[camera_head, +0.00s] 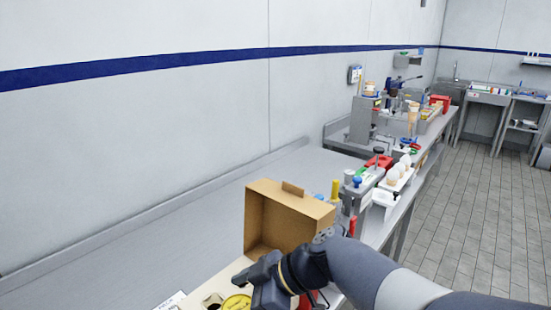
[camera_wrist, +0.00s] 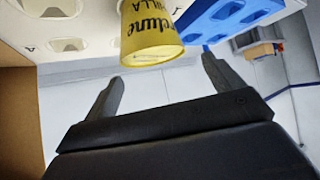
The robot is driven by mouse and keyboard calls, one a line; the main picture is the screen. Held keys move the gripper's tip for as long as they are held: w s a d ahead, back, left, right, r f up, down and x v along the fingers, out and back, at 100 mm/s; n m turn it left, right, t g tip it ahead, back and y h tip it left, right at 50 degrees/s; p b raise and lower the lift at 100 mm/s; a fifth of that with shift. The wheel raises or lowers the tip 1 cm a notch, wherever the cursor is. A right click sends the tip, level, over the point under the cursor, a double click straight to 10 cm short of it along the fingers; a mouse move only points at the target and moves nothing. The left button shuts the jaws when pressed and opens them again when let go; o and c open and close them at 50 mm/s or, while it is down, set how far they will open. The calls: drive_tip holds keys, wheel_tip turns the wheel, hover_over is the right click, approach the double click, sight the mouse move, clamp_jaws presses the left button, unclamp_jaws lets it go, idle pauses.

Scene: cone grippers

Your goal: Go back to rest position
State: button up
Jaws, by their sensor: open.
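My gripper (camera_head: 245,281) is at the bottom of the head view, low over the near end of the counter, in front of an open cardboard box (camera_head: 262,205). In the wrist view my gripper (camera_wrist: 162,70) has its two fingers spread wide with nothing between them. A yellow cup with dark lettering (camera_wrist: 150,35) is just beyond the fingertips, apart from them, by a white holder with openings (camera_wrist: 95,22). The yellow top (camera_head: 237,302) in the head view is partly cut off by the frame edge.
A blue holder (camera_wrist: 222,22) is beside the white one. The metal counter (camera_head: 130,240) is bare to the left. To the right of the box are bins, a yellow bottle (camera_head: 335,190) and a white rack (camera_head: 396,178). Tiled floor (camera_head: 480,220) is clear at right.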

drive_tip(key=shift+r+p, duration=1.1)
drive_tip(key=shift+r, duration=0.05)
drive_tip(key=shift+w+d, duration=0.1)
drive_tip(key=shift+d, duration=0.05)
